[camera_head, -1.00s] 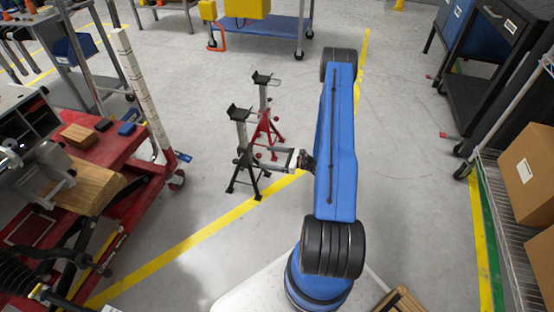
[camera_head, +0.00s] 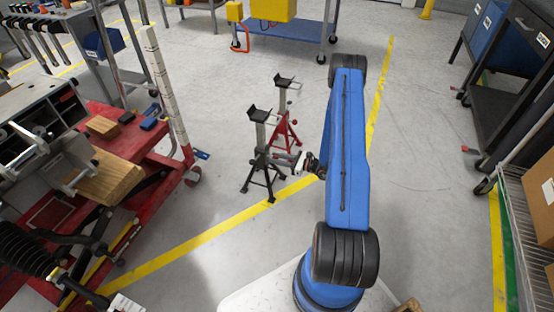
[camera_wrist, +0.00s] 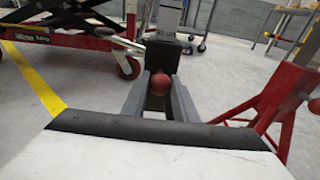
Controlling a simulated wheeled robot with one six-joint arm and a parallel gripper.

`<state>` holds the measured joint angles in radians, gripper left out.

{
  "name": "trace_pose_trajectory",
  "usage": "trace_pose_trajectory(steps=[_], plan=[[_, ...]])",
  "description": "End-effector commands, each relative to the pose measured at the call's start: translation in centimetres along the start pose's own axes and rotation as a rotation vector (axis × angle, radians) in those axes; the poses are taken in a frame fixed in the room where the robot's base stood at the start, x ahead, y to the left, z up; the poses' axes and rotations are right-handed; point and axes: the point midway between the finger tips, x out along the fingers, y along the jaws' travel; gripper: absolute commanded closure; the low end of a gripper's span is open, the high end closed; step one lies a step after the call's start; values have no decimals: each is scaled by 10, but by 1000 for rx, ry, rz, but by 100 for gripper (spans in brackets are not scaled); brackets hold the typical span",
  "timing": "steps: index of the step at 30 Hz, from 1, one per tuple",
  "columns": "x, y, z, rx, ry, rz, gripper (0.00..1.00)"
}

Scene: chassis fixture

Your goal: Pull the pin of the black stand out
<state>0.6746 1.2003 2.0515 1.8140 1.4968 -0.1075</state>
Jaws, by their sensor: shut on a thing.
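The black stand (camera_head: 261,163) stands upright on the floor in the head view, with a grey post and a black saddle on top. In the wrist view its dark column (camera_wrist: 163,58) rises straight ahead. The pin's red ball knob (camera_wrist: 158,84) sits between my two grey fingers, in front of that column. My gripper (camera_wrist: 159,92) is shut on the pin; it also shows at the right side of the stand in the head view (camera_head: 299,164). The pin's shaft is hidden behind the knob, so I cannot tell how deep it sits.
A red stand (camera_head: 286,133) is close behind the black one, and its leg (camera_wrist: 285,100) is near on the right in the wrist view. A red lift cart (camera_head: 150,165) is at the left. Floor right of my arm is clear up to the shelf (camera_head: 520,185).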

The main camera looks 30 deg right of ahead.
Motion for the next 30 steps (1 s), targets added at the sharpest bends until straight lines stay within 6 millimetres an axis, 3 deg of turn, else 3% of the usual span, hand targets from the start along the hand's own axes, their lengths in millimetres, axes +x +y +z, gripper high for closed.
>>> trace_pose_trajectory(steps=[30], plan=[[-33, 0, -3, 1, 0, -1, 97]])
